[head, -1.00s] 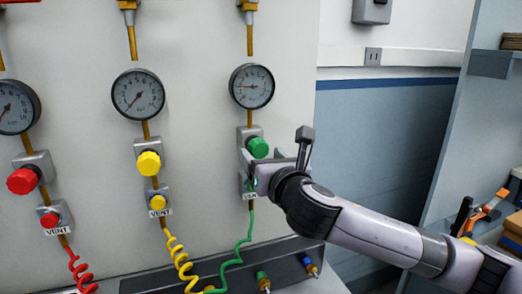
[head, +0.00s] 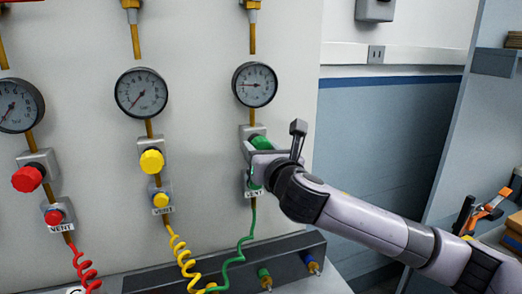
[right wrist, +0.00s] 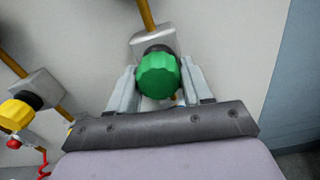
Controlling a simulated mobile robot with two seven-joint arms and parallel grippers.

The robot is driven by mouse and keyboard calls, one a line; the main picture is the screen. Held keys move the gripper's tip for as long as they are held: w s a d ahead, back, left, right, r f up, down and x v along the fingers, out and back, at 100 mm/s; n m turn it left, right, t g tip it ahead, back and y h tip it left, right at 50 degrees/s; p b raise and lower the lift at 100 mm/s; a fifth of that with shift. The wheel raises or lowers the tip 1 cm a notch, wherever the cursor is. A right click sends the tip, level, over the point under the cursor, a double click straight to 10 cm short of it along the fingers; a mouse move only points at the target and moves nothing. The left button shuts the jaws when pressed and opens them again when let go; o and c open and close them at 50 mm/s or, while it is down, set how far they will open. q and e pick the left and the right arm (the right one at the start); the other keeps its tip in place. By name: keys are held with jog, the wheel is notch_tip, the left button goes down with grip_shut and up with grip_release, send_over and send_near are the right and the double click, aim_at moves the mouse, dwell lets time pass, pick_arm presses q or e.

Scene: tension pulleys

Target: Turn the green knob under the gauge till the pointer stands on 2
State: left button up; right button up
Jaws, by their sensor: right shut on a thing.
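The green knob (head: 260,143) sits on a grey block under the right-hand gauge (head: 255,85). In the right wrist view the green knob (right wrist: 157,76) lies between the two fingers of my right gripper (right wrist: 157,88). My right gripper (head: 259,152) is shut on this knob and hides part of it in the head view. The gauge's pointer points left, nearly level; its small numbers are too blurred to read surely. A smaller green vent knob below is mostly hidden by my gripper. My left gripper is not in view.
To the left on the panel are a yellow knob (head: 152,162) and a red knob (head: 28,179) under their own gauges, with vent knobs below. Coiled hoses hang down, including a green hose (head: 238,250). An orange-handled tool (head: 490,206) stands at the far right.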

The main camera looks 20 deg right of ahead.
jog(key=shift+m, duration=0.7)
jog(key=o, duration=1)
jog(key=shift+c, duration=0.2)
jog(key=shift+s, duration=0.15)
jog(key=s, duration=0.7)
jog(key=shift+d, duration=0.1)
